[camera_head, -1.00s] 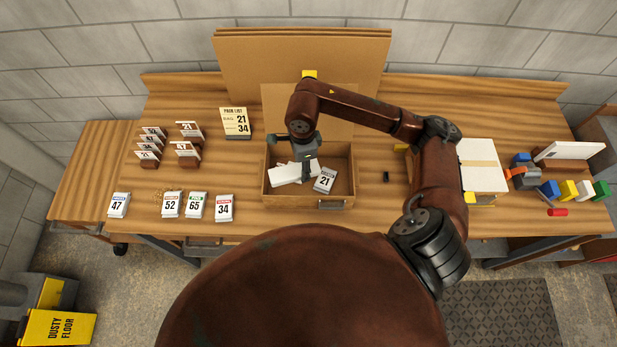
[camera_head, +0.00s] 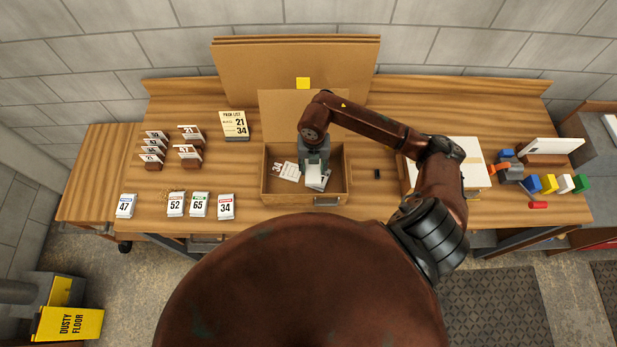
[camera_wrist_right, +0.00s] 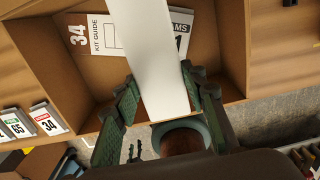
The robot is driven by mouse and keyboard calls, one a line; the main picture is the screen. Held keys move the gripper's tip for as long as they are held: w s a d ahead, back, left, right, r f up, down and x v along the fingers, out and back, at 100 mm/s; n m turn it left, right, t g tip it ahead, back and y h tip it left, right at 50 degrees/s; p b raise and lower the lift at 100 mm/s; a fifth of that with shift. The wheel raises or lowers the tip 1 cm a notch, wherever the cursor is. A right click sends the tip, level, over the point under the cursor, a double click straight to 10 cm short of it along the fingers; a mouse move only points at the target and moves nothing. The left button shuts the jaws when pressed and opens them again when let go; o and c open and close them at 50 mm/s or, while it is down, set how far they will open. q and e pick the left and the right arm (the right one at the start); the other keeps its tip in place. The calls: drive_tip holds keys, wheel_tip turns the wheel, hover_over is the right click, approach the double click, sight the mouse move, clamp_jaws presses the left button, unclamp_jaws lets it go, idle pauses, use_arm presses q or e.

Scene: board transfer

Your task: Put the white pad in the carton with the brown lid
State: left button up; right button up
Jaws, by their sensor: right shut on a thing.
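The open carton (camera_head: 293,199) stands at mid-bench, its brown lid (camera_head: 278,104) raised behind it. My right gripper (camera_head: 315,170) is over the carton, shut on the white pad (camera_head: 314,176); the wrist view shows the pad (camera_wrist_right: 150,50) long and plain between the fingers (camera_wrist_right: 163,108). A white card marked 34, KIT GUIDE (camera_head: 287,171), lies in the carton on the left. Another numbered card (camera_head: 321,182) lies partly under the pad. Whether the pad touches the contents cannot be told. My left gripper is out of view.
Numbered pads (camera_head: 176,205) stand in a row at the front left, with card holders (camera_head: 190,148) behind. A PAIR LIST sign (camera_head: 235,125) stands back left. A white-topped box (camera_head: 470,160) and coloured blocks (camera_head: 565,184) are at right. A small black item (camera_head: 377,173) lies right of the carton.

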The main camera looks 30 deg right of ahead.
wheel_tip(320, 180, down, 4)
drive_tip(key=shift+r+p, duration=0.1)
drive_tip(key=shift+p, duration=0.25)
wheel_tip(320, 180, down, 4)
drive_tip(key=shift+f+p, duration=0.1)
drive_tip(key=shift+p, duration=0.35)
use_arm(q)
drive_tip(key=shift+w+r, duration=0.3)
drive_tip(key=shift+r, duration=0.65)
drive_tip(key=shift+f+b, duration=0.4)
drive_tip(key=shift+b, duration=0.05)
use_arm(e)
drive_tip(key=shift+f, duration=0.45)
drive_tip(key=o, duration=0.9)
drive_tip(key=shift+o, duration=0.2)
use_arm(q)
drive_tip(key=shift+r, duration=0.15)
use_arm(e)
drive_tip(key=shift+r, duration=0.15)
